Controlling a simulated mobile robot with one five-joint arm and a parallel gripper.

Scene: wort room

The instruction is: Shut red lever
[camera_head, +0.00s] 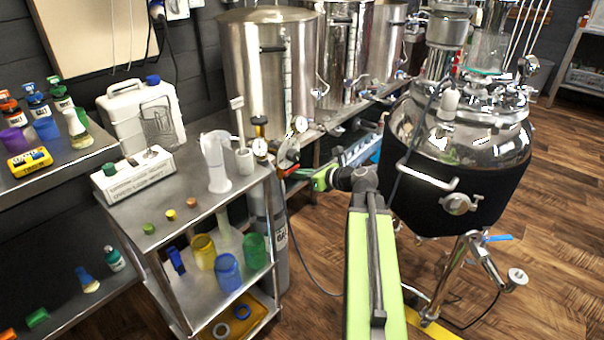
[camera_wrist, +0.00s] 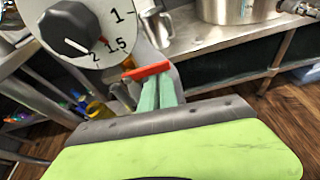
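The red lever (camera_wrist: 147,71) is a short flat bar lying nearly level across the picture in the wrist view. In the head view, the red lever (camera_head: 291,171) is small, beside the gauges above the grey gas cylinder (camera_head: 279,235). My gripper (camera_head: 316,180) reaches in from the right, close to the lever. In the wrist view, the pale green fingers of my gripper (camera_wrist: 155,82) end right at the lever, side by side with a narrow gap. Whether they touch or hold it cannot be told. The lever's mount is partly hidden.
A white dial with a black knob (camera_wrist: 68,28) looms close at upper left in the wrist view. A gauge (camera_head: 260,147) stands by the steel cart (camera_head: 190,215). Large steel tanks (camera_head: 262,75) stand behind. A black-jacketed vessel (camera_head: 455,185) is at right, with wooden floor beyond.

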